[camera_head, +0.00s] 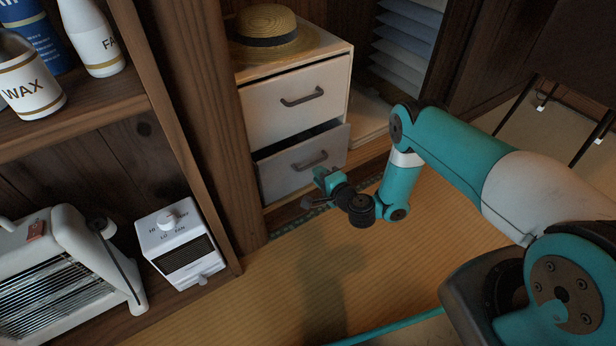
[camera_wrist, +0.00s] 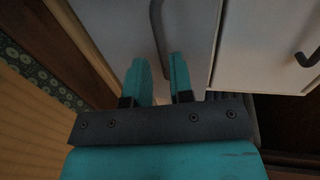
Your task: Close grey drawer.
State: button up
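The grey drawer (camera_head: 290,172) is the lower drawer of a small white cabinet (camera_head: 341,105). It stands partly pulled out, with a dark gap above its front. Its curved grey handle (camera_head: 310,161) faces me. My gripper (camera_head: 322,180) is close in front of the drawer, near the handle's right end. In the wrist view, my gripper (camera_wrist: 159,58) has its two teal fingers apart, pointing at the drawer front (camera_wrist: 118,25). The handle (camera_wrist: 157,25) lies just ahead, in line with the gap between the fingers. I cannot tell whether they touch it.
The white upper drawer (camera_head: 290,100) is shut. A straw hat (camera_head: 268,32) rests on the cabinet. A wooden post (camera_head: 215,120) and shelves with bottles (camera_head: 30,75), a heater (camera_head: 60,265) and a white appliance (camera_head: 178,247) stand left. The tatami floor (camera_head: 270,295) in front is clear.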

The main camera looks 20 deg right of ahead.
aim_at(309, 167)
jog(key=b, duration=0.1)
jog(key=f+b, duration=0.1)
jog(key=shift+w+a+b, duration=0.15)
jog(key=shift+w+b, duration=0.05)
jog(key=shift+b, duration=0.1)
jog(key=shift+r+b+x, duration=0.2)
jog(key=shift+b+x, duration=0.8)
jog(key=shift+x, duration=0.4)
jog(key=shift+r+b+x, duration=0.25)
jog(key=shift+b+x, duration=0.7)
jog(key=shift+x, duration=0.45)
jog(key=shift+w, duration=0.1)
grip_shut()
